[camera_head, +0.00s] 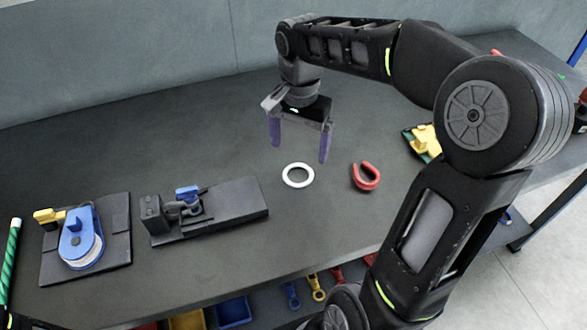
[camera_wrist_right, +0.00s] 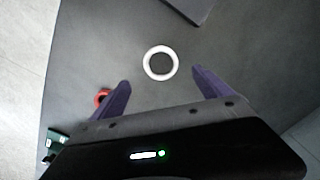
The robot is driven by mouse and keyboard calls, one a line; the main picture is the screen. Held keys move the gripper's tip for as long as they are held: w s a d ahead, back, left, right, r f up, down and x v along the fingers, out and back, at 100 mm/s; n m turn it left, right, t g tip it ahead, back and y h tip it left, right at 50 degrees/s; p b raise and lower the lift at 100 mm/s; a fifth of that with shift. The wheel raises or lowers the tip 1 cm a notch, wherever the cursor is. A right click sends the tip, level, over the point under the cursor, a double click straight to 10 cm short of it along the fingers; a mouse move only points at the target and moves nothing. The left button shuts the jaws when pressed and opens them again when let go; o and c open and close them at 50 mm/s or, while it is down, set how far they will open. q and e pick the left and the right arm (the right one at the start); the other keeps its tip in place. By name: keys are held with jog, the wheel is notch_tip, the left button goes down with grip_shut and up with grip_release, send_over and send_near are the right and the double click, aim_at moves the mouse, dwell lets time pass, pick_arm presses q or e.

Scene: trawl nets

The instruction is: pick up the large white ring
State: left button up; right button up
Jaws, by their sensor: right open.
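The large white ring (camera_head: 298,167) lies flat on the dark table, near its middle. In the right wrist view the ring (camera_wrist_right: 148,62) lies ahead of the fingertips, between their lines and apart from both. My right gripper (camera_head: 299,152) is open and empty, with purple fingers pointing down. It is above the table, just behind the ring in the head view. In the right wrist view both fingers of the gripper (camera_wrist_right: 161,78) show spread wide. My left gripper is not in view.
A red horseshoe-shaped part (camera_head: 374,181) lies right of the ring. A black fixture with a blue clamp (camera_head: 232,206) stands to the left, and a blue pulley device (camera_head: 112,215) is farther left. A yellow part (camera_head: 426,138) is at the right. The table around the ring is clear.

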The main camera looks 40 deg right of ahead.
aim_at(298, 177)
jog(key=shift+f, duration=1.35)
jog(key=shift+w+f+p, duration=0.1)
jog(key=shift+f+p, duration=0.45)
jog(key=shift+f, duration=2.05)
jog(key=c, duration=1.6)
jog(key=shift+r, duration=0.15)
notch_tip(298, 177, up, 10)
jog(key=shift+f+b, duration=0.1)
jog(key=shift+b, duration=0.3)
